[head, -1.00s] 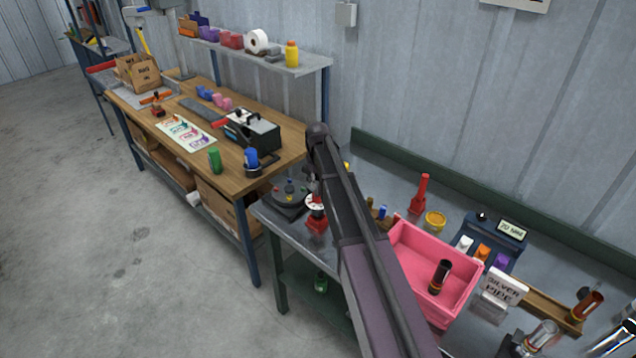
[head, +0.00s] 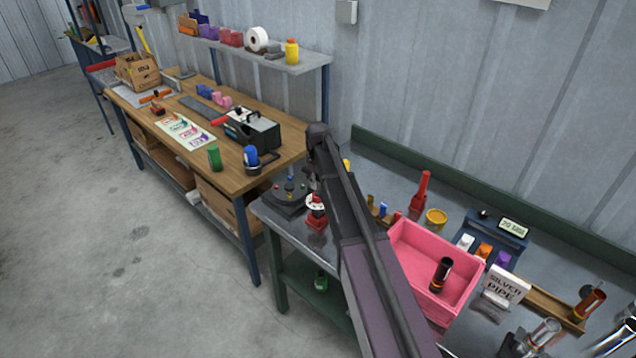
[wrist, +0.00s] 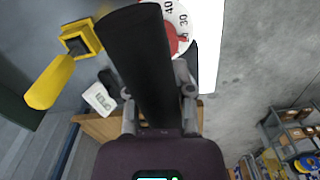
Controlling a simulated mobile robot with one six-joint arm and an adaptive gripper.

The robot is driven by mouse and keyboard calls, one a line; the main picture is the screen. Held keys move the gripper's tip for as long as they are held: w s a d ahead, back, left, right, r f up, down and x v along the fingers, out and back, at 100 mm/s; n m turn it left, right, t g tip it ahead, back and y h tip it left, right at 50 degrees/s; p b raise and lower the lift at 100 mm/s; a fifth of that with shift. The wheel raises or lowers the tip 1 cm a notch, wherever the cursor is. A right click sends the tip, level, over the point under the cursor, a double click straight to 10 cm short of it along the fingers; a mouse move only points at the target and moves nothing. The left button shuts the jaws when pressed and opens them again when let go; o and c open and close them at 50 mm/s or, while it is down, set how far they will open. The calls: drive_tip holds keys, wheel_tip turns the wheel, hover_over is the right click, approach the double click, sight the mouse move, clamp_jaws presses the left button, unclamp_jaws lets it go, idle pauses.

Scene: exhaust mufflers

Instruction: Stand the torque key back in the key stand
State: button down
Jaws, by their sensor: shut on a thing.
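In the wrist view my gripper (wrist: 158,98) is shut on a thick black piece (wrist: 145,50), which I take to be the torque key's grip. It hides most of what lies past the fingers. A yellow block (wrist: 80,38) with a dark square opening stands left of the held piece, apart from it, with a yellow lever-like part beside it. This may be the key stand, but I cannot tell for sure. A white dial with a red middle (wrist: 180,22) shows past the held piece. In the head view my arm hides the gripper's fingers and the held piece.
A red-based white dial (head: 316,212) stands near the grey bench's left end, beside a dark round plate (head: 288,200). A pink bin (head: 405,262) holds a dark tube. A red upright tool (head: 422,192) and a yellow tub (head: 436,218) stand behind it. The wooden bench (head: 185,150) is left.

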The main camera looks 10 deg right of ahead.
sight(318, 194)
drive_tip(key=shift+f+b, duration=1.55)
drive_tip(key=shift+f, duration=0.1)
drive_tip(key=shift+c, duration=2)
unclamp_jaws()
drive_tip(key=shift+r, duration=0.2)
wheel_tip(318, 194, up, 9)
drive_tip(key=p, duration=0.9)
drive_tip(key=shift+f, duration=0.1)
drive_tip(key=s+f+m+b, duration=0.2)
drive_tip(key=s+f+b, duration=0.2)
drive_tip(key=s, duration=1)
drive_tip(key=s+f+m+b, duration=0.3)
drive_tip(key=s+f, duration=0.1)
drive_tip(key=s, duration=1.1)
drive_tip(key=shift+a+b, duration=0.3)
drive_tip(key=shift+b, duration=0.1)
